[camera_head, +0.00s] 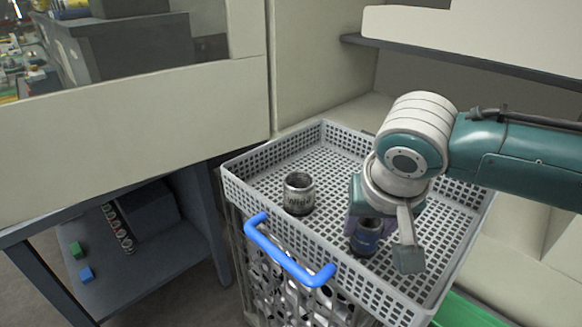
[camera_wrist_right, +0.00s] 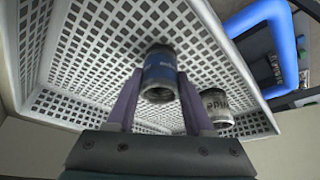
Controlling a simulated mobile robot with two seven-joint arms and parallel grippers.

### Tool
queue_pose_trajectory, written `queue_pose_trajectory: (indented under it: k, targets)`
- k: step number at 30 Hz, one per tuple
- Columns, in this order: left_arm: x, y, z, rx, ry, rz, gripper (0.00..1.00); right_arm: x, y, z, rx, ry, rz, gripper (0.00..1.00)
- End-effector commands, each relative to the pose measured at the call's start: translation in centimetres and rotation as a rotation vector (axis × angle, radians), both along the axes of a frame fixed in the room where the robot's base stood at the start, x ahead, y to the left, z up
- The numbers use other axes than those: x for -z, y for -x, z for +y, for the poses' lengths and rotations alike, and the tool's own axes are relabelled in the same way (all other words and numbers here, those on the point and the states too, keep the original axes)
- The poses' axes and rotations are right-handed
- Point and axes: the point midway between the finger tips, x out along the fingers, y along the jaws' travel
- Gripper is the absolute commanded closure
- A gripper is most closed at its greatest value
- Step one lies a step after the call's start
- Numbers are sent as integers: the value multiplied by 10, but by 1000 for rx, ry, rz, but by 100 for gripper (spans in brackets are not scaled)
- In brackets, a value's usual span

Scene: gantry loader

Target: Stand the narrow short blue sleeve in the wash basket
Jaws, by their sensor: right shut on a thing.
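The blue sleeve (camera_head: 366,238) is a short dark cylinder with a blue band, upright in the head view inside the grey wash basket (camera_head: 245,190). My right gripper (camera_head: 372,222) is over it from above, its purple fingers on either side. In the right wrist view the blue sleeve (camera_wrist_right: 159,75) sits between the fingertips of my right gripper (camera_wrist_right: 158,82), which is shut on it. The wash basket's mesh floor (camera_wrist_right: 100,50) lies behind it. Whether the sleeve's lower end touches the floor I cannot tell. My left gripper is not in view.
A grey-black sleeve with lettering (camera_head: 298,194) stands in the basket to the left of the blue one; it also shows in the right wrist view (camera_wrist_right: 216,108). A blue handle (camera_head: 285,255) is on the basket's front. Much of the mesh floor is clear.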

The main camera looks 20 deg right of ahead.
Motion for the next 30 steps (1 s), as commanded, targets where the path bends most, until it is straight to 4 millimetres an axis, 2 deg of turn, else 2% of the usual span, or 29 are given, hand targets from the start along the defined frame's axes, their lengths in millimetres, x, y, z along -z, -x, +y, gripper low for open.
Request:
queue_pose_trajectory:
  k: [4, 5, 12, 19, 23, 26, 30]
  targets:
    - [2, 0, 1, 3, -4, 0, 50, 3, 0, 0, 1, 0, 0, 100]
    - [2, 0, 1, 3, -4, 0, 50, 3, 0, 0, 0, 0, 0, 46]
    - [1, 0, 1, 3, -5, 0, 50, 3, 0, 0, 0, 0, 0, 19]
    - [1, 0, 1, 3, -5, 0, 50, 2, 0, 0, 0, 0, 0, 18]
    - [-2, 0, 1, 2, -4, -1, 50, -5, 1, 1, -2, -2, -2, 18]
    - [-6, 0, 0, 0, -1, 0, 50, -19, 5, 4, -3, -2, -2, 18]
    - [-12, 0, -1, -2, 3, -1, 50, -46, 15, 9, -3, -3, -3, 18]
